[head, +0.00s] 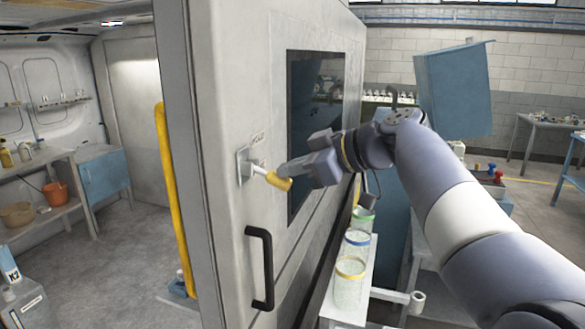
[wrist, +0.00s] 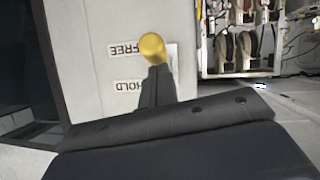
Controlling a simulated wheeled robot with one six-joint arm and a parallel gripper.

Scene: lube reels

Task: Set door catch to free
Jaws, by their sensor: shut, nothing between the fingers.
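The door catch (head: 277,179) is a short lever with a yellow knob, on a pale plate (head: 243,166) on the large grey door. In the head view it points right and slightly down. In the wrist view its yellow knob (wrist: 152,47) appears level with the FREE label (wrist: 127,48); the HOLD label (wrist: 127,86) is lower in the picture. My gripper (head: 287,169) is shut and empty, its tips right by the knob. In the wrist view the fingers (wrist: 155,82) hide the part below the knob; I cannot tell whether they touch it.
A black door handle (head: 260,268) is below the catch, and a dark window (head: 315,120) is to its right. A yellow grab rail (head: 174,200) stands by the open doorway at left. Glass jars (head: 350,280) stand on a shelf below my arm.

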